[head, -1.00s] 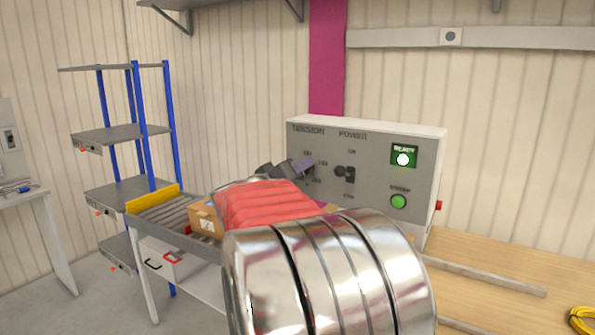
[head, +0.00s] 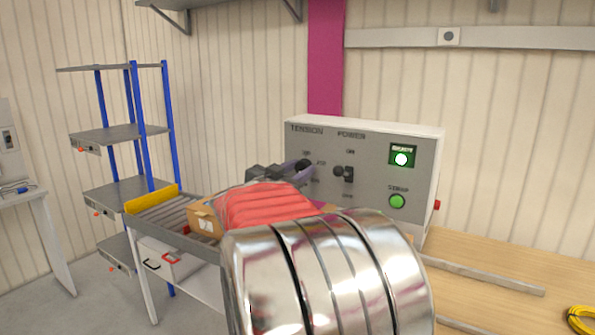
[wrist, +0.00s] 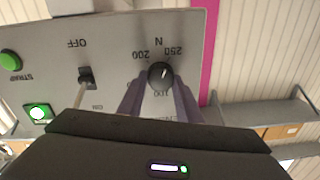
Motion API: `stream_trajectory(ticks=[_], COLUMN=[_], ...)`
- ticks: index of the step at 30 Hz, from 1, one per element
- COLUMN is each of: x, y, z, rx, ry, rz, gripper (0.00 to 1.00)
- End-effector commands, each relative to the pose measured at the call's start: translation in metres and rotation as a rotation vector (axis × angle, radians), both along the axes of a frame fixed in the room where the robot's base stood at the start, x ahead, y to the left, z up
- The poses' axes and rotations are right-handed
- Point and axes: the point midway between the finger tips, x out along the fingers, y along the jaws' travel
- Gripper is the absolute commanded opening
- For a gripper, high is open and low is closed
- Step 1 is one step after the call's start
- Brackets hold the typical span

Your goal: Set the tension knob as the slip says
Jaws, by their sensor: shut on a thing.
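The black tension knob (wrist: 161,76) is on the grey control panel (wrist: 40,70), with 200, 250 and 100 printed around it. In the wrist view, a pale mark on the knob points up and slightly right, towards 250. My gripper's (wrist: 160,90) purple fingers are shut on the knob, one at each side. In the head view the knob (head: 304,165) shows beside my gripper (head: 296,169), partly covered by it. I cannot make out a readable slip in either view.
A power switch (head: 344,173), a green strap button (head: 397,201) and a lit green lamp (head: 401,159) are right of the knob. A cardboard box (head: 203,220) sits on the roller conveyor at left. The wooden bench (head: 500,265) is mostly clear.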

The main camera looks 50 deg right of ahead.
Motion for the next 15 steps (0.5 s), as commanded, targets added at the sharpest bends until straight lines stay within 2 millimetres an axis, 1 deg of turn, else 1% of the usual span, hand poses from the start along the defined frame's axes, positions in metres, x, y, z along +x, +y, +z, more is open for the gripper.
stream_trajectory(ticks=[1, 7, 15], x=[-0.0013, -0.0013, -0.0010], y=[-0.0013, -0.0012, -0.0011], z=[-0.0081, -0.0083, -0.0085], rx=[0.015, 0.021, 0.023], ry=[-0.018, -0.090, -0.113], rz=[-0.004, -0.004, -0.003], gripper=[0.09, 0.09, 0.09])
